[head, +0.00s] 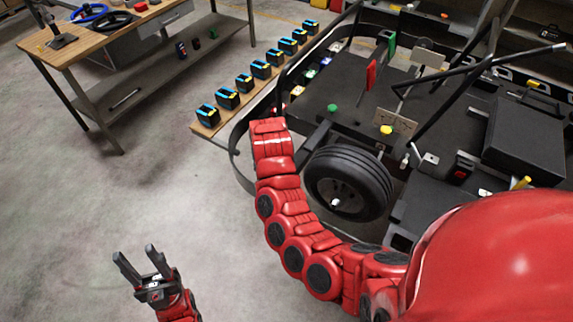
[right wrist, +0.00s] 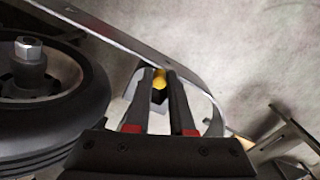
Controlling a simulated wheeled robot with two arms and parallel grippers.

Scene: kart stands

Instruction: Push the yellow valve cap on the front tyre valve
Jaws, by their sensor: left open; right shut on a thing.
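The yellow valve cap (right wrist: 159,79) is pinched between the fingertips of my right gripper (right wrist: 159,84) in the right wrist view. The front tyre (right wrist: 60,118) is left of the gripper there, with a hub nut at its middle; cap and tyre look apart. I cannot make out the tyre valve. In the head view the tyre (head: 349,183) sits on the kart's near side, with my right arm passing left of it; the right gripper is hidden there. My left gripper (head: 136,264) is open and empty over the floor at lower left.
A curved kart bumper bar (right wrist: 140,45) runs close past the right gripper. The kart floor (head: 345,105) carries a green knob (head: 332,107) and a yellow knob (head: 386,130). A row of black-and-blue boxes (head: 244,82) stands beyond the right arm. A workbench (head: 100,45) is upper left; the floor between is clear.

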